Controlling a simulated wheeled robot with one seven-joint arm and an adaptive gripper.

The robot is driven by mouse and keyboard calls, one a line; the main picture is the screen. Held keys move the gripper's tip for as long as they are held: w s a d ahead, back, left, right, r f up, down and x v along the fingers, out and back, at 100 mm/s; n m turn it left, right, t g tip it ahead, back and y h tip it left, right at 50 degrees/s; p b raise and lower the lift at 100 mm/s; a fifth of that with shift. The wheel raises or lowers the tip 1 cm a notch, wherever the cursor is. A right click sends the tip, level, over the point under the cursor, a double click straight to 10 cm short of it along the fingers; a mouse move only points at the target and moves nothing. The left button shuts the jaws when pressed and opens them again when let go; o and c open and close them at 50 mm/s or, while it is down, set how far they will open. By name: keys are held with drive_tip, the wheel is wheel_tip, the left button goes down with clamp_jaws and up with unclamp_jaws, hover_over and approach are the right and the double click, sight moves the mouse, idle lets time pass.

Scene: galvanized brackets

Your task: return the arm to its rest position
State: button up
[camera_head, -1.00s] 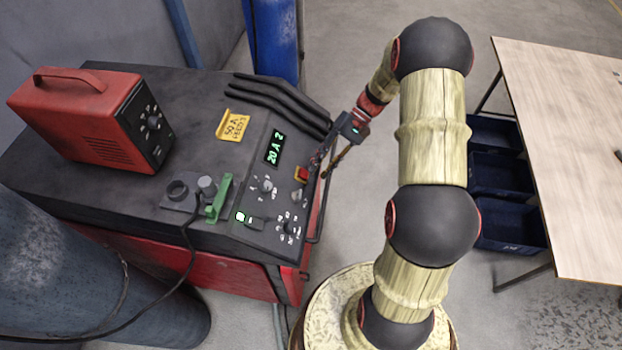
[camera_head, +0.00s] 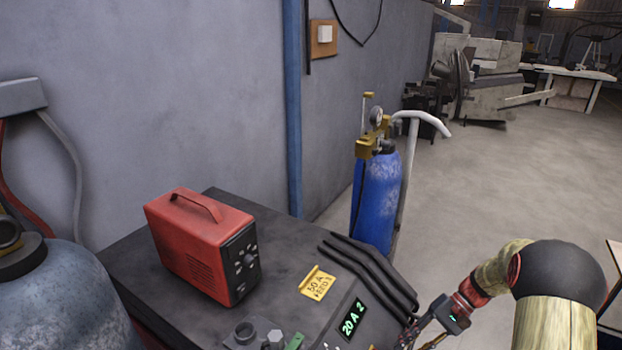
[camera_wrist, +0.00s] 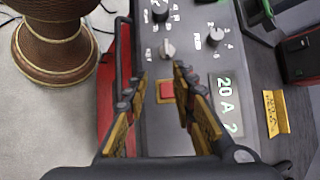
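My gripper (camera_wrist: 161,78) is open and empty in the wrist view, its two fingers apart over the control panel (camera_wrist: 150,135). A red square switch (camera_wrist: 167,91) shows in the gap between the fingers. I cannot tell whether the fingers touch the panel. In the head view my arm comes in from the lower right, and my gripper (camera_head: 422,336) is at the panel's right side, beside the ends of the black bars (camera_head: 372,272). The fingertips there are partly cut off by the lower edge.
The red power unit (camera_head: 200,245) stands on the dark machine top (camera_head: 125,265). A yellow tag (camera_head: 317,282) and a lit display (camera_head: 352,319) are near my gripper. A blue cylinder (camera_head: 376,200) stands behind. Open floor (camera_head: 500,190) lies to the right.

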drive_tip(key=s+h+b, duration=0.1)
drive_tip(key=s+h, duration=0.3)
drive_tip(key=s, duration=0.3)
drive_tip(key=s+a+r+n+t+h+b, duration=0.5)
drive_tip(key=s+a+r+t+b, duration=0.3)
drive_tip(key=s+a+r, duration=0.3)
wheel_tip(320, 180, up, 4)
drive_tip(key=shift+r+h, duration=0.2)
drive_tip(key=shift+h, duration=0.1)
